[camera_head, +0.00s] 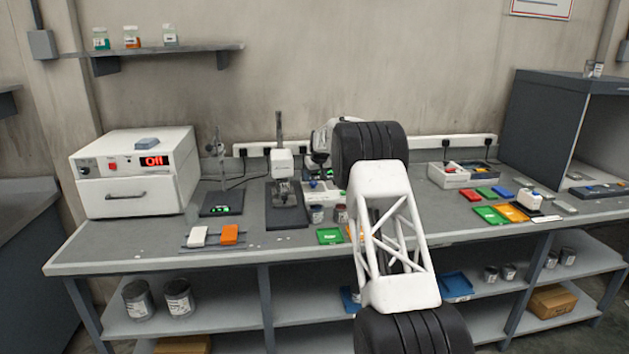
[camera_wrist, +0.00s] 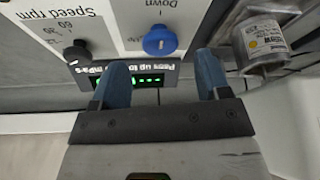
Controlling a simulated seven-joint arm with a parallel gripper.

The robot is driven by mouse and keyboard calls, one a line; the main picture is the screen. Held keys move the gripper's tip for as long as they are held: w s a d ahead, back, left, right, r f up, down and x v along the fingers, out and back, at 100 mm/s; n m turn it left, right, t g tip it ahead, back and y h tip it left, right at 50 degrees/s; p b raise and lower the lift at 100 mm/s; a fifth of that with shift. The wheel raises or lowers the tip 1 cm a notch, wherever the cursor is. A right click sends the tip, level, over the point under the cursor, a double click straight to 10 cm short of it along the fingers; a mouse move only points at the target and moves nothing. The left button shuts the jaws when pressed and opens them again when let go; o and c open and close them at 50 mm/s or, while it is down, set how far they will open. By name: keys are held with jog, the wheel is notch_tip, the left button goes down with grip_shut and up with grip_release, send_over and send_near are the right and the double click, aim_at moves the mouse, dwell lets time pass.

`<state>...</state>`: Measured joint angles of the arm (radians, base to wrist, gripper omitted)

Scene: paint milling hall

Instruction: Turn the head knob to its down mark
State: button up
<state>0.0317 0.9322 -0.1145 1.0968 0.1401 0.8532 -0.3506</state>
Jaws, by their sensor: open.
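The blue knob (camera_wrist: 160,41) sits on a white panel in the wrist view, with the word Down printed upside down beside it. I cannot make out which way its pointer faces. My gripper (camera_wrist: 162,62) has its two blue fingers apart, with nothing held between them. The knob lies just beyond the fingertips, roughly in line with the gap, and does not appear to be gripped. In the head view my arm hides the gripper. A small blue spot on the machine there may be this knob, but I cannot be sure.
A black Speed rpm knob (camera_wrist: 77,52) and a lit green display (camera_wrist: 150,79) are left of and below the blue knob. A labelled metal tin (camera_wrist: 262,45) stands close to the right finger. A white oven (camera_head: 130,175) reading Off stands at the bench's left.

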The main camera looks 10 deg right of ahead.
aim_at(317, 191)
jog(key=v, duration=0.4)
jog(key=shift+s+r, duration=0.1)
dwell(0.4)
jog(key=s+r, duration=1.5)
jog(key=s, duration=0.4)
jog(key=s+a+r+m, duration=0.1)
jog(key=s+r, duration=0.2)
jog(key=s, duration=0.9)
jog(key=s+a+r+m, duration=0.1)
jog(key=s+r, duration=0.3)
jog(key=s, duration=0.9)
jog(key=s+f+g+h, duration=0.1)
jog(key=s+f, duration=0.1)
jog(key=s, duration=2.2)
jog(key=s+f, duration=0.4)
jog(key=s, duration=0.7)
jog(key=s+f+m, duration=0.1)
jog(key=s+f, duration=0.4)
jog(key=s, duration=0.7)
jog(key=shift+g, duration=0.4)
